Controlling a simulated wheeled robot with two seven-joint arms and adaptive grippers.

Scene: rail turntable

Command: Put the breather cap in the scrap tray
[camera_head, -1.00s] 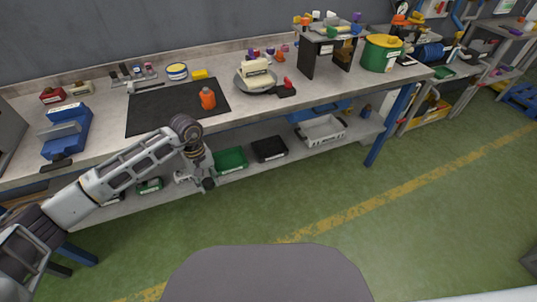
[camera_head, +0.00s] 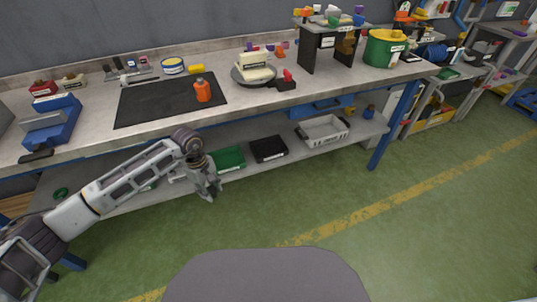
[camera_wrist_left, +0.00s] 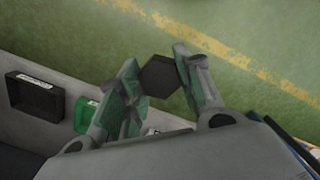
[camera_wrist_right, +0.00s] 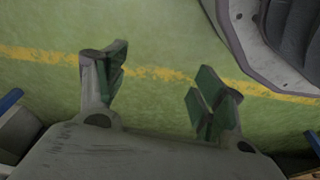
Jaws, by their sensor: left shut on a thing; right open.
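My left gripper (camera_head: 209,192) hangs in front of the bench's lower shelf, over the floor side. In the left wrist view it (camera_wrist_left: 156,72) is shut on a dark six-sided piece (camera_wrist_left: 159,77), which looks like the breather cap. Trays stand on the lower shelf: a green one (camera_head: 228,166), a black one (camera_head: 268,158) and a light grey one (camera_head: 323,142). Their labels are too small to read, so I cannot tell which is the scrap tray. My right gripper (camera_wrist_right: 160,75) is open and empty above the floor.
The bench top (camera_head: 150,137) holds a black mat (camera_head: 150,105), an orange bottle (camera_head: 202,92), a blue vise-like block (camera_head: 50,125) and a green drum (camera_head: 383,55). A blue bench leg (camera_head: 392,125) stands at the right. The green floor (camera_head: 330,210) in front is clear.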

